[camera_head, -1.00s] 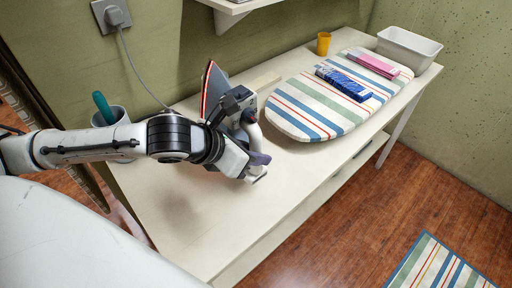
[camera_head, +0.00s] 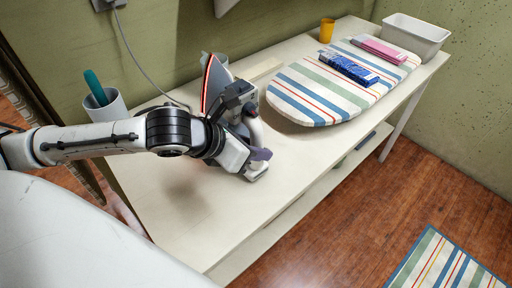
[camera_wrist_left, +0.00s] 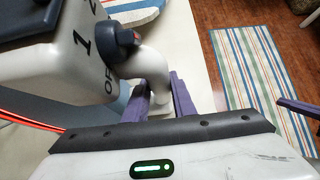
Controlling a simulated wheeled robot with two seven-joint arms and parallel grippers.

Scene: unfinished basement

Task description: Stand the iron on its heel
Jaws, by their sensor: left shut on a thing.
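The iron (camera_head: 213,88) stands on the white table with its tip up. The flat soleplate with a glowing red edge faces left in the head view. My left gripper (camera_head: 257,165) is shut on its handle from the front right. In the left wrist view the purple fingers are on either side of the white handle (camera_wrist_left: 152,75), beside the numbered dial and the OFF mark. The heel is hidden behind my gripper, so I cannot tell whether it rests fully on the table. A purple finger, probably my right gripper (camera_wrist_left: 300,107), shows at the right edge of the wrist view.
A striped ironing board (camera_head: 300,95) lies right of the iron, with a blue box (camera_head: 348,68) and a pink box (camera_head: 380,50) on it. A white bin (camera_head: 415,38) and yellow cup (camera_head: 327,30) stand behind. A grey cup (camera_head: 105,108) is at left. The front tabletop (camera_head: 215,215) is clear.

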